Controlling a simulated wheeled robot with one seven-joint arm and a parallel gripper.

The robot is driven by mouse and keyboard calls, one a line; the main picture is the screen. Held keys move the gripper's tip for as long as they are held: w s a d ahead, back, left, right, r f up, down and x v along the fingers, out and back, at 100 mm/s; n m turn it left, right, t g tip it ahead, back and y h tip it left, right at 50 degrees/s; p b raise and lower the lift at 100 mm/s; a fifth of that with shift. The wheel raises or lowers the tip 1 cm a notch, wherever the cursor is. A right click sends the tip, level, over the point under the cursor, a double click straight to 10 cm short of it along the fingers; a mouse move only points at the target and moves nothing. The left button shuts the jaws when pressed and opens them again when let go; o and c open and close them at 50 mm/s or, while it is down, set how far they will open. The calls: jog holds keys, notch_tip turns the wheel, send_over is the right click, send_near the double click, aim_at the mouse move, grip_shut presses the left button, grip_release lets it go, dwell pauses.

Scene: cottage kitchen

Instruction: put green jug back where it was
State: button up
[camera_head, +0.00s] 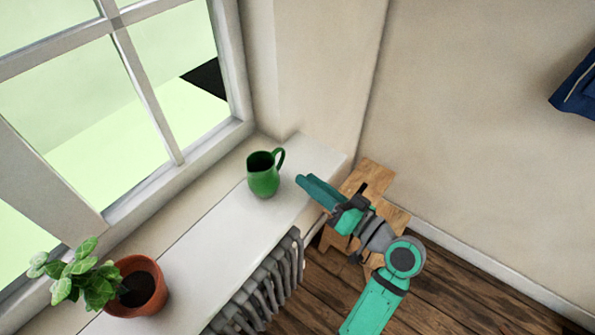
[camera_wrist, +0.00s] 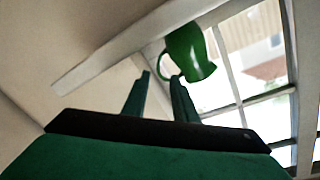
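The green jug (camera_head: 263,178) stands upright on the white windowsill (camera_head: 215,225), near its far end by the wall corner. Its handle is on its right side, towards my gripper (camera_head: 301,181). My gripper is to the right of the jug at the sill's edge, with a small gap between them. In the wrist view, my gripper (camera_wrist: 161,75) has its two fingers apart with nothing between them. The jug (camera_wrist: 190,53) shows beyond the fingertips, mostly past the right finger, which may overlap its lower edge.
A terracotta pot (camera_head: 140,286) with a leafy plant stands at the near end of the sill. The sill between pot and jug is clear. A radiator (camera_head: 265,288) is below the sill. A wooden stool-like piece (camera_head: 392,214) stands behind my arm. The window is at left.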

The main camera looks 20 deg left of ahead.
jog(key=shift+v, duration=1.6)
